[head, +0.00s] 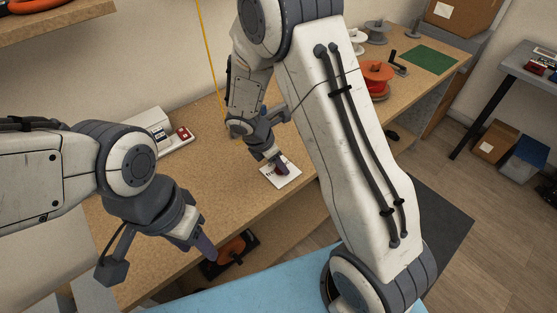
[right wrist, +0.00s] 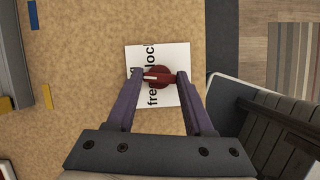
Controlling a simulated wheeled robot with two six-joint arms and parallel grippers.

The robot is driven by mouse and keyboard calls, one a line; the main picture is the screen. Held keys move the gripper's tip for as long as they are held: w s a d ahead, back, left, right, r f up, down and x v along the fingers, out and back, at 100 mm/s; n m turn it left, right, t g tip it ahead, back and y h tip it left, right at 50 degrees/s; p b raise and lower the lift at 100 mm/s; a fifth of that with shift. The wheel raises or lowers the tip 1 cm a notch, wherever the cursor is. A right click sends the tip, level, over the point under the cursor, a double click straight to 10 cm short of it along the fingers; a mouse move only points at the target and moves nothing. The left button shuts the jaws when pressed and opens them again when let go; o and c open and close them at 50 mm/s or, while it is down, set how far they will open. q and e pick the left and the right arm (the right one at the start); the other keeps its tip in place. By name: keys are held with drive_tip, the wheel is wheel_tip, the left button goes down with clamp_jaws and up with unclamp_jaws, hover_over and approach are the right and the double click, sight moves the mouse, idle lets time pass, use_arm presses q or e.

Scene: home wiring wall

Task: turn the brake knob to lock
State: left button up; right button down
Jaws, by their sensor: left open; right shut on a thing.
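The red brake knob (right wrist: 160,77) sits on a white label plate (right wrist: 170,53) on the worktop. In the right wrist view its white pointer mark points left. The word "lock" is printed above it and "free" below; another word at the left is mostly hidden by a finger. My right gripper (right wrist: 159,76) is shut on the knob, one finger at each side. In the head view the plate (head: 291,177) shows under my right gripper (head: 279,165), and the knob is mostly hidden. My left gripper (head: 208,250) is open and empty near the bench's front edge.
An orange reel (head: 235,248) on a dark base is beside my left gripper. A grey box with switches (head: 160,134) stands at the back left. Orange spools (head: 377,73) and a green mat (head: 430,59) are at the far right. The worktop (head: 240,205) around the plate is clear.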

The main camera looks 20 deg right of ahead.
drive_tip(key=m+p, duration=0.1)
drive_tip(key=m+g, duration=0.1)
drive_tip(key=shift+w+r+m+p, duration=0.1)
drive_tip(key=shift+r+m+p, duration=0.1)
drive_tip(key=shift+m+p, duration=0.2)
drive_tip(key=m+g+p, duration=0.1)
drive_tip(key=m+p, duration=0.1)
drive_tip(key=m, duration=0.1)
drive_tip(key=shift+w+m+g, duration=0.1)
drive_tip(key=shift+m+g, duration=0.2)
drive_tip(key=m+g+p, duration=0.1)
drive_tip(key=m, duration=0.1)
drive_tip(key=shift+f+m+y, duration=0.1)
drive_tip(key=shift+m+y, duration=0.2)
drive_tip(key=shift+w+d+f+m+g+y+p, duration=0.1)
drive_tip(key=shift+m+g+y+p, duration=0.35)
drive_tip(key=shift+m, duration=1.05)
drive_tip(key=shift+c, duration=1.4)
unclamp_jaws()
